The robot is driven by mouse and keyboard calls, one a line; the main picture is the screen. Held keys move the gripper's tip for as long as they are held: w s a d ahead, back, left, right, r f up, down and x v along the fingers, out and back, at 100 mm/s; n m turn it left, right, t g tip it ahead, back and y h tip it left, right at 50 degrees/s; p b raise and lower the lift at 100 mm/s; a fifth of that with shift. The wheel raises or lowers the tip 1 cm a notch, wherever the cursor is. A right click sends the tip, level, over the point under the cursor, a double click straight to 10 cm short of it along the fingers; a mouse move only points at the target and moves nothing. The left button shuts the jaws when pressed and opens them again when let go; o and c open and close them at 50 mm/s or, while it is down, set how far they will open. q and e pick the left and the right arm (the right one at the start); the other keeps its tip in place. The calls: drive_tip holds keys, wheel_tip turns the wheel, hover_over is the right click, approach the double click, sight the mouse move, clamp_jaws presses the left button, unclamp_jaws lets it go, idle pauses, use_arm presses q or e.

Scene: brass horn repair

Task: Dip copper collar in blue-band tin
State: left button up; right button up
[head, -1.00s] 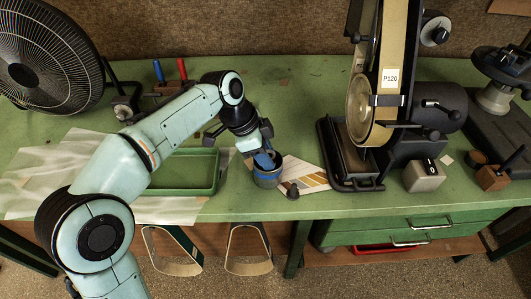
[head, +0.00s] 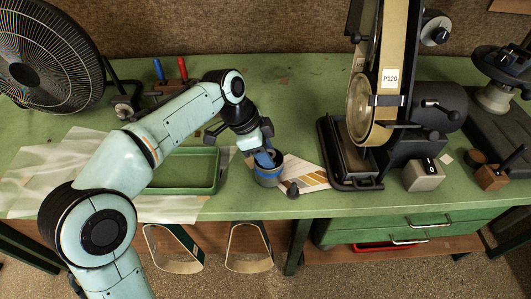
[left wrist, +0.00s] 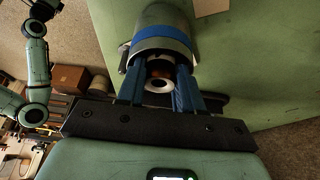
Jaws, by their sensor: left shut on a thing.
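The blue-band tin (head: 268,180) stands near the front edge of the green bench, its mouth up. It also shows in the left wrist view (left wrist: 162,30), with its blue band around it. In the left wrist view the fingers (left wrist: 159,91) are shut on a small ring-shaped piece, taken as the copper collar (left wrist: 158,85). It shows a pale ring face and a reddish-brown part. How deep it sits is hidden.
A green tray (head: 185,190) lies just left of the tin. The belt sander (head: 350,160) stands farther right. A fan (head: 45,60) is at the back left.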

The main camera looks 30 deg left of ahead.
use_arm(q)
wheel_tip(320, 180, up, 5)
drive_tip(key=p, duration=0.4)
drive_tip(key=shift+f, duration=0.1)
wheel_tip(320, 180, up, 3)
drive_tip(key=shift+f+p, duration=0.15)
drive_tip(key=shift+p, duration=0.95)
drive_tip(key=shift+f, duration=0.1)
use_arm(e)
drive_tip(key=shift+g, duration=0.4)
drive_tip(key=r, duration=0.3)
drive_tip(key=s+r, duration=0.1)
drive_tip(key=r, duration=0.1)
drive_tip(key=shift+r, duration=0.25)
